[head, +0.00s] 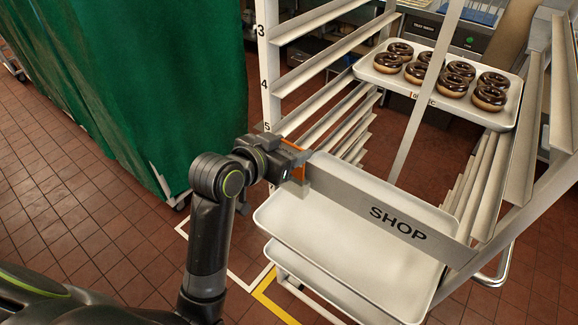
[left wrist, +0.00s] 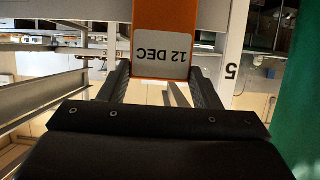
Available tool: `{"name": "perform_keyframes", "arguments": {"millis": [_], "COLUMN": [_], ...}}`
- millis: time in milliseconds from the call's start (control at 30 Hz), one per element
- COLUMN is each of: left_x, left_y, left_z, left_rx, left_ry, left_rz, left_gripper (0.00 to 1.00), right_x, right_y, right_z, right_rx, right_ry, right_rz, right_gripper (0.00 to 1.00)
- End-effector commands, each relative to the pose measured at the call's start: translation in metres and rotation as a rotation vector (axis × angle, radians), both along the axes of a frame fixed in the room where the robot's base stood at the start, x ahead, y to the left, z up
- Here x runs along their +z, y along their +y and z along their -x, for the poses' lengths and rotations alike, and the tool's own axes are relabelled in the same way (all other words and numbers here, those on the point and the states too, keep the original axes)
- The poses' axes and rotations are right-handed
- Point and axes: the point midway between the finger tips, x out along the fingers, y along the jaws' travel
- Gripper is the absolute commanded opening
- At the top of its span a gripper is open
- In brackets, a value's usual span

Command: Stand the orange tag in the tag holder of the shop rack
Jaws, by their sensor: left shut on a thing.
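The orange tag (left wrist: 166,28) is between the fingers of my left gripper (left wrist: 161,72) in the left wrist view. Its white label reads "12 DEC", upside down in that view. In the head view my left gripper (head: 287,163) is shut on the tag, and orange edges (head: 298,173) show around the fingers. It is at the left end of the grey SHOP plate (head: 385,212) on the shop rack (head: 270,65). The gripper covers this spot, so I cannot make out the tag holder or whether the tag touches it. My right gripper is not in view.
A tray of chocolate-glazed doughnuts (head: 395,78) sits higher on the rack. Empty white trays (head: 350,235) are low behind the SHOP plate. A green curtain (head: 130,80) hangs left of the rack. Tiled floor (head: 60,200) is clear at the left.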

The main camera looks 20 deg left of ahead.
Motion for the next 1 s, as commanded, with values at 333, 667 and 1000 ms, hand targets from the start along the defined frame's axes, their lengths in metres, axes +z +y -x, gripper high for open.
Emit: {"name": "perform_keyframes", "arguments": {"millis": [333, 667, 1000], "left_x": [-0.041, -0.044, -0.046], "left_y": [0.0, 0.0, 0.0], "left_z": [0.0, 0.0, 0.0], "left_rx": [0.001, 0.001, 0.001], "left_ry": [0.002, -0.002, -0.001], "left_rz": [0.002, 0.0, 0.0], "left_gripper": [0.35, 0.35, 0.79], "right_x": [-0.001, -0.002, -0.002], "right_y": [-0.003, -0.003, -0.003], "right_z": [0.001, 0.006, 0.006], "right_rx": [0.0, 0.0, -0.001], "right_ry": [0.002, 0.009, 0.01], "right_rz": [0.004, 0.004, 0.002], "right_gripper": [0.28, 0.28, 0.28]}}
